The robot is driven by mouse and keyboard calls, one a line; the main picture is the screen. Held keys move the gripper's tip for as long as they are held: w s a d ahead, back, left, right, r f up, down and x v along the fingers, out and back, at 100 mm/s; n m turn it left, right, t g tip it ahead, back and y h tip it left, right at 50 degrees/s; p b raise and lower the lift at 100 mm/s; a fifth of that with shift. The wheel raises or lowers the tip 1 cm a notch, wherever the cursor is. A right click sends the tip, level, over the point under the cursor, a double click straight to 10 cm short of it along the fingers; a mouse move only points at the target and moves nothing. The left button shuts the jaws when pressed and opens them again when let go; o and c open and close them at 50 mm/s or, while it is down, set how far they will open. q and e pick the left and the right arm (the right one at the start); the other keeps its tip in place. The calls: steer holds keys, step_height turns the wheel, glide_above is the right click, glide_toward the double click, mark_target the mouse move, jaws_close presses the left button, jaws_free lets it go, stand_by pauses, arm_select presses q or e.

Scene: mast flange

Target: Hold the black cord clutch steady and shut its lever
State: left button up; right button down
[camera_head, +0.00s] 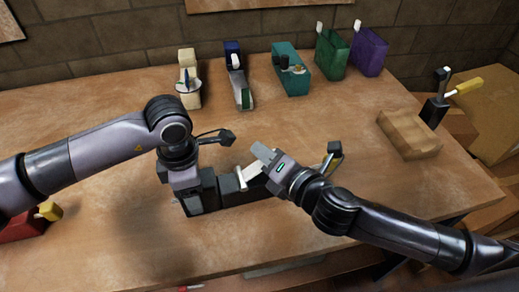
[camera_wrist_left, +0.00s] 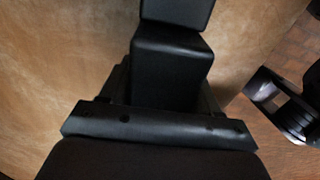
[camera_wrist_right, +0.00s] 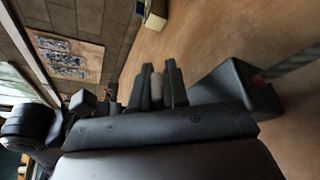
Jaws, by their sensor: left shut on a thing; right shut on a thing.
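The black cord clutch (camera_head: 232,190) stands on the wooden bench near its front middle. My left gripper (camera_head: 196,196) is shut on the left part of its body. In the left wrist view the black body (camera_wrist_left: 170,72) lies between the fingers. The clutch's pale lever (camera_head: 250,173) is raised at a slant from the body. My right gripper (camera_head: 266,166) is shut on the lever. In the right wrist view the rounded grey lever end (camera_wrist_right: 157,90) sits between the two dark fingers. The grippers hide parts of the clutch and its lever.
Cream (camera_head: 190,90), blue (camera_head: 235,70), teal (camera_head: 293,75), green (camera_head: 330,57) and purple (camera_head: 368,53) clutches stand along the back. A red one (camera_head: 22,228) is at the left edge. A wooden block (camera_head: 408,134) lies at right. The bench between is clear.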

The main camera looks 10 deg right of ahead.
steer(key=shift+d+f+m+y, duration=0.35)
steer(key=shift+f+m+y, duration=0.15)
steer(key=shift+f+m, duration=0.3)
steer(key=c, duration=1.2)
jaws_free()
steer(key=shift+r, duration=0.1)
